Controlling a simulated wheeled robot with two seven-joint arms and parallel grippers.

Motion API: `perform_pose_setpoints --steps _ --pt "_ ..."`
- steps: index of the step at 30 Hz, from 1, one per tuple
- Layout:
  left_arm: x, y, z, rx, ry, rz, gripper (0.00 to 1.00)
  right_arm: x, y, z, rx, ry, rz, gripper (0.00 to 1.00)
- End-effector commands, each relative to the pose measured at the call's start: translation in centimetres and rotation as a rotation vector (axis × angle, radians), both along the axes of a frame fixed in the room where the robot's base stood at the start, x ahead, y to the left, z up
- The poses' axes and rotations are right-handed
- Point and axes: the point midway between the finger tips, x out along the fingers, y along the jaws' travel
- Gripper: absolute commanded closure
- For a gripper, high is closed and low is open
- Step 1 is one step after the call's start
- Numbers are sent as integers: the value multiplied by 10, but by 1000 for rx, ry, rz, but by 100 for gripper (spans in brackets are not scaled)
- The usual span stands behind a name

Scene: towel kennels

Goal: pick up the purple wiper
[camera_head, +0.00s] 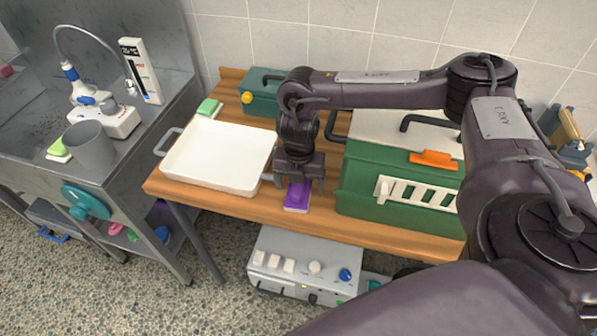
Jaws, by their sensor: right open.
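The purple wiper (297,196) lies on the wooden table (240,211) near its front edge, between the white tray and the green crate. My right gripper (300,184) is over the wiper, pointing down, with its fingers open around the wiper's upper part. The gripper body hides the wiper's far end. I cannot tell whether the fingers touch it. My left gripper is not in view.
A white tray (213,153) stands close on the left, and a green crate (358,182) with a white grille and orange latch close on the right. A teal box (262,95) is behind. A metal sink counter (125,150) is at the left.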

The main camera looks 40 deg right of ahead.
Motion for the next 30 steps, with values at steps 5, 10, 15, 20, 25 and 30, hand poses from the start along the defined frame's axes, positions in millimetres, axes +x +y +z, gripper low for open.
perform_pose_setpoints --steps 5,10,15,20,25,30 --pt "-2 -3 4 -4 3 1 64 0 2 -16 1 0 2 18" --pt "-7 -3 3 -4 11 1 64 0 2 -18 2 -1 2 18" --pt "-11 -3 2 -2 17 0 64 0 2 -18 2 -1 1 33" --pt "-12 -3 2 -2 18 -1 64 0 2 -18 2 -1 1 54" --pt "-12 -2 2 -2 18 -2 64 0 2 -18 2 -1 1 67" --pt "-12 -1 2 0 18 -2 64 0 2 -17 2 -1 1 67"
